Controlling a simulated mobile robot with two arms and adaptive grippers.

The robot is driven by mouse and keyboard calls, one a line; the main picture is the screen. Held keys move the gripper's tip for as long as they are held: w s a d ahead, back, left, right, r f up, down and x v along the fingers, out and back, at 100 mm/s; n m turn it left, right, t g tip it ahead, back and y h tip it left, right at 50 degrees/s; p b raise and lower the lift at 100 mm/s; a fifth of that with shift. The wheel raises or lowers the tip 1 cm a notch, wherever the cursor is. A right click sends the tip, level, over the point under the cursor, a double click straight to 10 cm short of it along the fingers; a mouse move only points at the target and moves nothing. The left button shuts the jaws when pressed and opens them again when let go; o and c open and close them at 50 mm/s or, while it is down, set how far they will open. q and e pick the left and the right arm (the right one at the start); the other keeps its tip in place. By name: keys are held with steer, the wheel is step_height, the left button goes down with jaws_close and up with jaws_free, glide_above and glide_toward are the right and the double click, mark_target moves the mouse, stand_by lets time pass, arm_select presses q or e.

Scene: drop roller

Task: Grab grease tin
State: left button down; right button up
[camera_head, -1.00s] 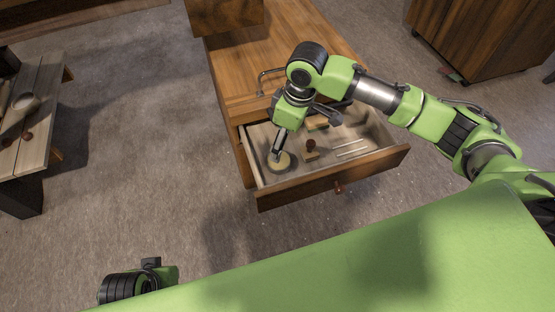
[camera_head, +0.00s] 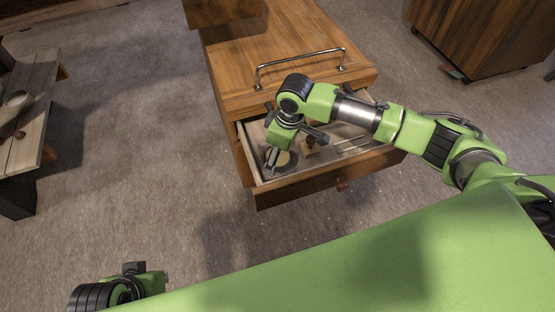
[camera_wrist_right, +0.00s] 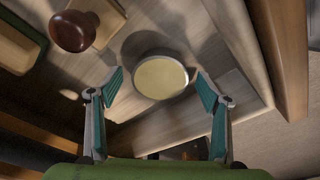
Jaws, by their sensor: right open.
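The grease tin is a round, shallow tin with a pale yellow top (camera_wrist_right: 160,77). It lies on the floor of the open drawer (camera_head: 318,180), near the drawer's left front corner in the head view, where the tin (camera_head: 284,160) is partly covered by my gripper. My right gripper (camera_head: 271,168) reaches down into the drawer. In the right wrist view its two teal-padded fingers (camera_wrist_right: 158,92) are apart, one on each side of the tin, with gaps between. My left gripper is out of the picture; only part of my left arm shows at lower left.
A stamp with a dark red knob (camera_wrist_right: 75,30) stands near the tin in the drawer. Thin light sticks (camera_head: 352,144) lie farther right. The drawer walls are close to my right gripper. A metal handle (camera_head: 300,66) is on the wooden cabinet top.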

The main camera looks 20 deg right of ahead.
steer(key=shift+r, duration=0.1)
steer(key=c, duration=1.3)
steer(key=shift+c, duration=0.2)
